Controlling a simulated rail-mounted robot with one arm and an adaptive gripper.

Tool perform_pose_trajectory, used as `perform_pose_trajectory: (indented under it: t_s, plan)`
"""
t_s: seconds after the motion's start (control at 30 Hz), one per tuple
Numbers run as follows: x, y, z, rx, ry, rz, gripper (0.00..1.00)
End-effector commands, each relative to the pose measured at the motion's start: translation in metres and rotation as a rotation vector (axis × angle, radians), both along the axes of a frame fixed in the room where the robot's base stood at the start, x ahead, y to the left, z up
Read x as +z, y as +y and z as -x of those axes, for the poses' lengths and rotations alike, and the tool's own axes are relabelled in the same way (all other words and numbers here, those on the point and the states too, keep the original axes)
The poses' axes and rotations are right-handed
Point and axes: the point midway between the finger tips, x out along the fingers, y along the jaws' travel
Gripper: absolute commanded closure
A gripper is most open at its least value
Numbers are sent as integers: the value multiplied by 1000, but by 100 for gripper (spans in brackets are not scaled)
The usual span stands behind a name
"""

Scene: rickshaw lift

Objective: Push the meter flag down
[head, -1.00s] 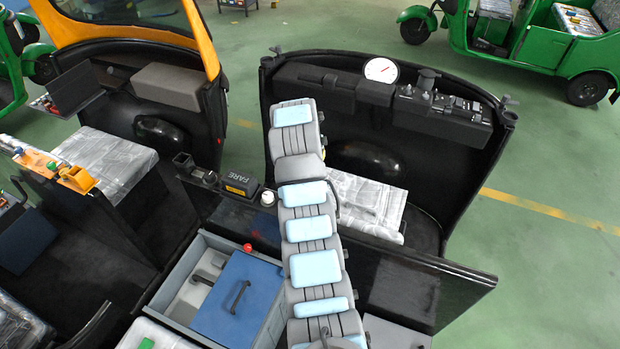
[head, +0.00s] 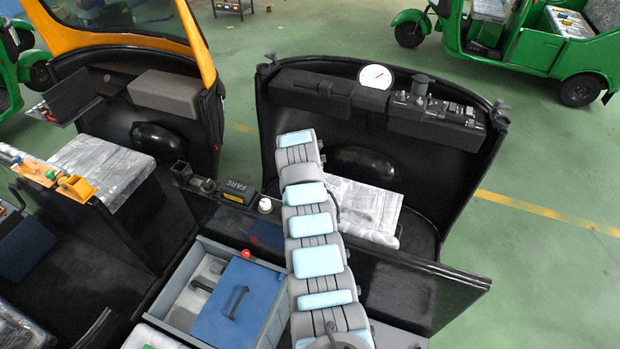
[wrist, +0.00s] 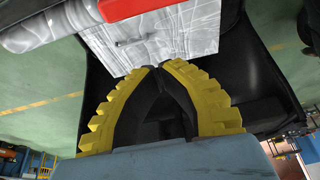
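The fare meter (head: 239,191) is a small dark box with the word FARE and a yellow label, on the dark partition left of my arm in the head view. I cannot make out its flag there. In the wrist view a flat red piece (wrist: 130,8) crosses the top edge, partly cut off; it may be the flag, but I cannot tell. My gripper (wrist: 158,66) has yellow ribbed fingers whose tips meet, with nothing seen between them. The red piece lies above the tips in the picture, apart from them. In the head view my gripper is hidden by my arm.
A plastic-wrapped seat (head: 365,212) lies right of my arm, behind the dark partition (head: 430,290). A white knob (head: 265,205) stands by the meter. A blue-lidded box (head: 238,300) with a red knob (head: 246,254) is in front. The dashboard (head: 435,117) is at the back.

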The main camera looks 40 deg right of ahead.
Motion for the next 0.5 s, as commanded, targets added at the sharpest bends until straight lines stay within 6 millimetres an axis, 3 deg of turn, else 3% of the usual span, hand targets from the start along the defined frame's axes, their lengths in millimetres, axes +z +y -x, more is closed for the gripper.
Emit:
perform_pose_trajectory:
  t_s: [0.5]
  plan:
    - [-12, 2, 1, 1, 4, -2, 100]
